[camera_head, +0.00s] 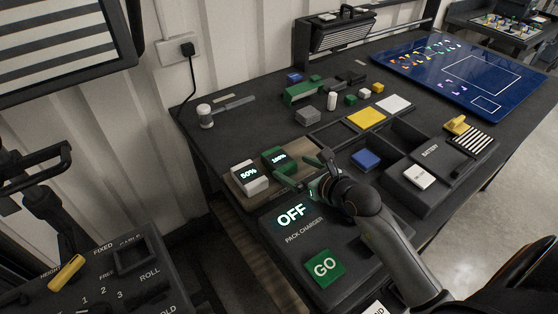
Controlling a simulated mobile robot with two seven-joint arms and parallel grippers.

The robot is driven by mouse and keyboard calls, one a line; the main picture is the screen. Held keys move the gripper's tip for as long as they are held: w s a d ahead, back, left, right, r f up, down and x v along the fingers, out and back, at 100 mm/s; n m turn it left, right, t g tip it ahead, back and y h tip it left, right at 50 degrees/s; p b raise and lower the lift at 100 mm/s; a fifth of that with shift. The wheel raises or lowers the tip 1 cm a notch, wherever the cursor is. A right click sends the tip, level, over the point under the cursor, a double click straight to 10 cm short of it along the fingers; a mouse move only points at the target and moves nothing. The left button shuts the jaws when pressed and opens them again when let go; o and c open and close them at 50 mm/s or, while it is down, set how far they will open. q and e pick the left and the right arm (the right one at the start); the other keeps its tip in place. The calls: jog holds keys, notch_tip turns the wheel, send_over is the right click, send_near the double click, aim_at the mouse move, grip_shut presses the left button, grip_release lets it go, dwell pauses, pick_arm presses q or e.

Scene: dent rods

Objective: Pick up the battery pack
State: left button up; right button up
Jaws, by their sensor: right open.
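Two small block-shaped packs stand on a tan pad (234,180) at the table's near left: a white one reading 50% (249,178) and a green one reading 100% (278,159). My right gripper (303,173) is open just right of the green pack, its fingers apart and nothing visible between them. I cannot tell whether a finger touches the pack. The pack charger (304,237) lies below the gripper, with a display reading OFF and a green GO button (324,266). My left gripper is not in view.
A dark unit marked BATTERY (430,150) stands at right, with a blue block (366,159) beside it. Several small blocks and a yellow tile (366,118) lie farther back. A blue board (470,75) is at far right. A control box (115,275) stands at lower left.

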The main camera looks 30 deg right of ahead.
aim_at(278, 157)
jog(key=x, duration=0.2)
jog(key=shift+w+f, duration=0.1)
jog(key=shift+w, duration=0.25)
jog(key=shift+x, duration=2.65)
jog(key=shift+w, duration=0.1)
jog(key=c, duration=1.5)
jog(key=shift+r, duration=0.3)
grip_shut()
